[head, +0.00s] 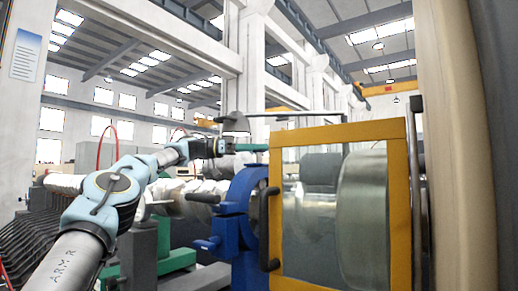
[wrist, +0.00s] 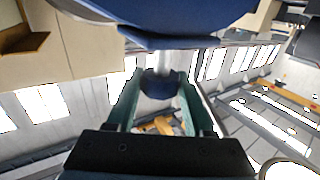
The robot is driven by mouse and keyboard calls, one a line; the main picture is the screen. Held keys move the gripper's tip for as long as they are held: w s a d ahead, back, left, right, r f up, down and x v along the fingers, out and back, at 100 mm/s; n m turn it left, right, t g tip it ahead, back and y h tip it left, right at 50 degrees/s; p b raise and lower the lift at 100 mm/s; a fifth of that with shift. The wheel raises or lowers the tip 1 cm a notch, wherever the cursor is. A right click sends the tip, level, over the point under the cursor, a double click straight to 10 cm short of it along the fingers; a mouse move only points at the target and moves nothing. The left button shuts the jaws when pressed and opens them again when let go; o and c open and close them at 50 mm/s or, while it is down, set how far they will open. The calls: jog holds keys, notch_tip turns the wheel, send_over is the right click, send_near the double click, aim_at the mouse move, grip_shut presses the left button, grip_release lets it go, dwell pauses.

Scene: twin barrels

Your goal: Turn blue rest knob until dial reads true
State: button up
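The blue rest (head: 237,200) stands at the centre of the head view, left of the yellow-framed clear panel. It has several dark-tipped side handles. My gripper (head: 255,147) is just above the top of the blue rest, its teal fingers pointing right. In the wrist view, my gripper's two fingers (wrist: 160,92) are apart, one on each side of a dark blue knob (wrist: 161,84). The knob joins a grey stem and the blue body (wrist: 170,15) beyond. I cannot tell whether the fingers press on the knob. In the head view the gripper hides this knob. I cannot make out a dial reading.
The yellow-framed panel (head: 341,134) stands close right of the rest, with a large metal cylinder (head: 364,220) behind it. A beige column (head: 455,140) closes the right side.

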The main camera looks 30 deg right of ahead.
jog(key=o, duration=0.4)
jog(key=shift+o, duration=0.2)
jog(key=p+v, duration=0.1)
jog(key=v, duration=0.9)
jog(key=shift+w+a+p, duration=0.15)
jog(key=shift+a+p, duration=0.15)
jog(key=shift+a, duration=0.05)
